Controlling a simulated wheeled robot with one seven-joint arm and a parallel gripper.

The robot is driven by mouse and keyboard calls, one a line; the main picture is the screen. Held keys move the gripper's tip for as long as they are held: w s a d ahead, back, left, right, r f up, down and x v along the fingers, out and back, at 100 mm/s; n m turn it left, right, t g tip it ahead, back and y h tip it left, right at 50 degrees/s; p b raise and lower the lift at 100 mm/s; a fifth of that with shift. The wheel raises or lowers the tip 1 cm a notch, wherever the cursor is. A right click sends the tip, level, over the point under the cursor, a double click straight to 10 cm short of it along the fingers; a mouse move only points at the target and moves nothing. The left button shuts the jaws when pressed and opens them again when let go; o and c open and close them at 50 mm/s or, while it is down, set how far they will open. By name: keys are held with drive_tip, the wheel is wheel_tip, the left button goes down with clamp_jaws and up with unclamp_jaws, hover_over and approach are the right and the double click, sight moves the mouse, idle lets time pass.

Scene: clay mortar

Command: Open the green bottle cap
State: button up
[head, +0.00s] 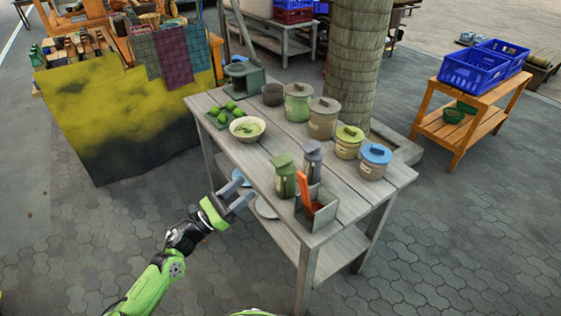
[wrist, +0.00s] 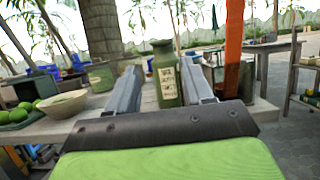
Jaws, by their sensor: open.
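The green bottle (head: 285,178) stands upright near the front edge of the grey wooden table (head: 240,160), with its cap (head: 283,159) on top. In the wrist view the green bottle (wrist: 166,75) shows between the two fingers, beyond their tips, with a pale label facing me. The cap (wrist: 162,45) is above finger height there. My gripper (head: 241,192) is open and empty, in front of the table edge and left of the bottle. It also shows in the wrist view (wrist: 165,85), apart from the bottle.
A grey bottle (head: 312,160) stands just behind the green one. A box with an orange utensil (head: 304,190) is close at its right. A bowl (head: 247,129), limes (head: 222,112) and several lidded jars (head: 348,142) occupy the table. Bare tabletop lies left of the bottle.

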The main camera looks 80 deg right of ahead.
sight(281, 159)
drive_tip(key=b+x, duration=0.2)
drive_tip(key=x, duration=1.2)
drive_tip(key=shift+s, duration=0.15)
drive_tip(key=c, duration=0.7)
